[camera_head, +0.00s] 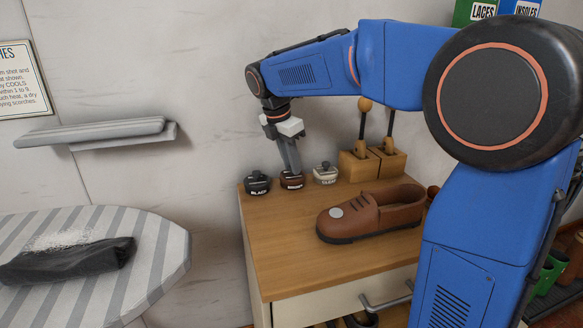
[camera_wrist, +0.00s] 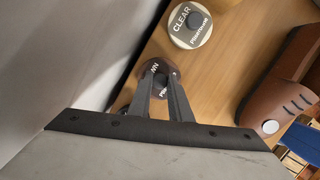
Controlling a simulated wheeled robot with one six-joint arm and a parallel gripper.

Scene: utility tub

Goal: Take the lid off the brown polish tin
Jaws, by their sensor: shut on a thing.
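The brown polish tin (camera_head: 291,184) stands on the wooden cabinet top near its back edge, between the black tin (camera_head: 257,184) and the clear tin (camera_head: 326,173). My gripper (camera_head: 292,170) points down over the brown tin, its fingers shut on the knob of the lid. In the wrist view the fingertips (camera_wrist: 160,84) meet at the middle of the brown lid (camera_wrist: 172,78), and the fingers hide part of its lettering. The lid appears to sit on the tin; I cannot see a gap between them.
The clear tin (camera_wrist: 190,24) is close beside the brown one. A brown shoe (camera_head: 368,212) lies on the cabinet top (camera_head: 275,250), in front and to the right. Wooden blocks with upright handled tools (camera_head: 358,166) stand behind right. The front left of the top is clear.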

